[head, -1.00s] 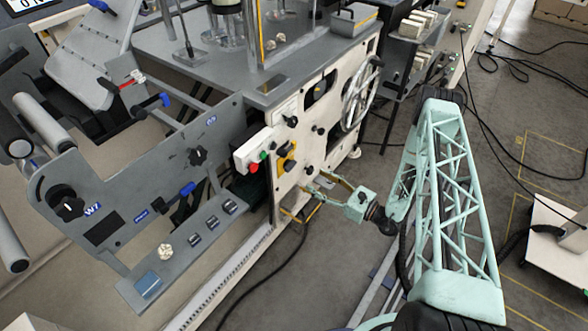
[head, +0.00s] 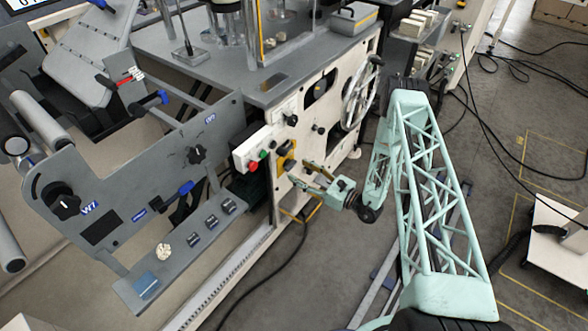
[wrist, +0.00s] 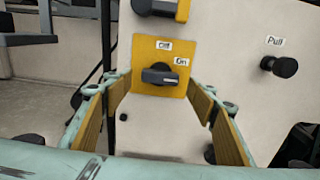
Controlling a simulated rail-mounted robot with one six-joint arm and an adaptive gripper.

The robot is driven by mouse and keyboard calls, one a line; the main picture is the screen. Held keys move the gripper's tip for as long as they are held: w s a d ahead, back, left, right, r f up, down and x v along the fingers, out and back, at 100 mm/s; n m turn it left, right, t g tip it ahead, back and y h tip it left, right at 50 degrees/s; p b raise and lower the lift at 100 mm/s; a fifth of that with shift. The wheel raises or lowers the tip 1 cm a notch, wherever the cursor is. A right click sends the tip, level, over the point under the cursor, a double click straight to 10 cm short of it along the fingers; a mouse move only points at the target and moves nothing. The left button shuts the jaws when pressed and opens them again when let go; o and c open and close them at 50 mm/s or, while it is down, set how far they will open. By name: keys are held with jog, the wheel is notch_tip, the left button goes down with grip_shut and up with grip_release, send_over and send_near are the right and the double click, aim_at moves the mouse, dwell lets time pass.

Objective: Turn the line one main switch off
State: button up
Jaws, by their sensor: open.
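In the wrist view a black rotary knob (wrist: 160,76) sits on a yellow plate (wrist: 145,50) on a cream panel. The plate carries an "Off" label above the knob and an "On" label to its upper right. The knob's handle lies about level, its right end below "On". A second yellow switch (wrist: 161,9) is cut off at the top edge. I cannot read which one is line one's. My gripper (wrist: 160,90) is open and empty, its fingers to the left and right of the knob. In the head view my gripper (head: 296,171) is by the yellow switches (head: 287,151).
A black "Pull" knob (wrist: 280,66) sticks out at the right. A box with red and green buttons (head: 252,158) is left of the switches in the head view. A handwheel (head: 361,92) stands out at the panel's right. The floor in front holds loose cables.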

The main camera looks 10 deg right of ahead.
aim_at(293, 167)
jog(key=shift+x, duration=1.8)
jog(key=c, duration=0.9)
jog(key=shift+o, duration=0.2)
